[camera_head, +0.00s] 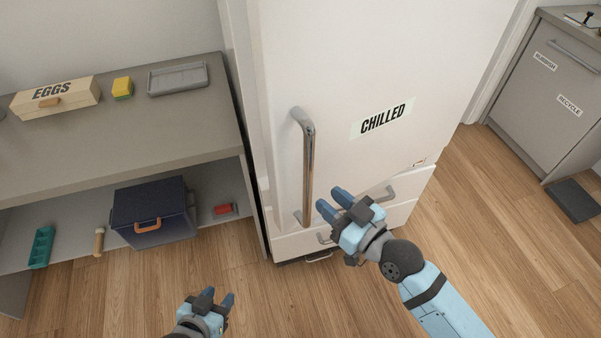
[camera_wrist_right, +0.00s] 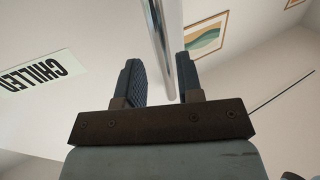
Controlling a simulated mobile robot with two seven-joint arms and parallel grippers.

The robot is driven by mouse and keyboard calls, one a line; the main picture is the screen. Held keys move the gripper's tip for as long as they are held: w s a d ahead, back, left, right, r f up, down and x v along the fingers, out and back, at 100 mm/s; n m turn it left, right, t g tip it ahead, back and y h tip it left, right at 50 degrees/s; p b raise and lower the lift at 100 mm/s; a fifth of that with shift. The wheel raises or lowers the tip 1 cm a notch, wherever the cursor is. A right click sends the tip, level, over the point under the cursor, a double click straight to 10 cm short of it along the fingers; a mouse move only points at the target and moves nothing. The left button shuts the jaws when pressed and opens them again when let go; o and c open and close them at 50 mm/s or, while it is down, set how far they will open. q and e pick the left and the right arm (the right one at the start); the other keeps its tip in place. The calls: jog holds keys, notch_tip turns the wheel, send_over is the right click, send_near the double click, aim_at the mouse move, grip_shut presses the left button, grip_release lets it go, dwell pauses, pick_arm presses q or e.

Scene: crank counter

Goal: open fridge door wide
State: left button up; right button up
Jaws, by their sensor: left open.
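The white fridge door (camera_head: 375,60) labelled CHILLED looks shut. Its long upright metal handle (camera_head: 308,170) is on the door's left side. My right gripper (camera_head: 334,200) is open just right of the handle's lower part in the head view. In the right wrist view the handle (camera_wrist_right: 163,45) runs in line with the gap between the fingers (camera_wrist_right: 160,80), with space visible on both sides; whether it lies between the fingertips or beyond them I cannot tell. My left gripper (camera_head: 218,296) is open and empty, low in the head view, over the floor.
A grey shelf unit (camera_head: 150,130) stands close left of the fridge, with an EGGS box (camera_head: 55,97), a grey tray (camera_head: 178,79) and a dark blue box (camera_head: 153,210). A lower drawer handle (camera_head: 378,193) sits below the door.

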aim_at(312, 184)
jog(key=x, duration=0.9)
jog(key=shift+p, duration=0.3)
grip_shut()
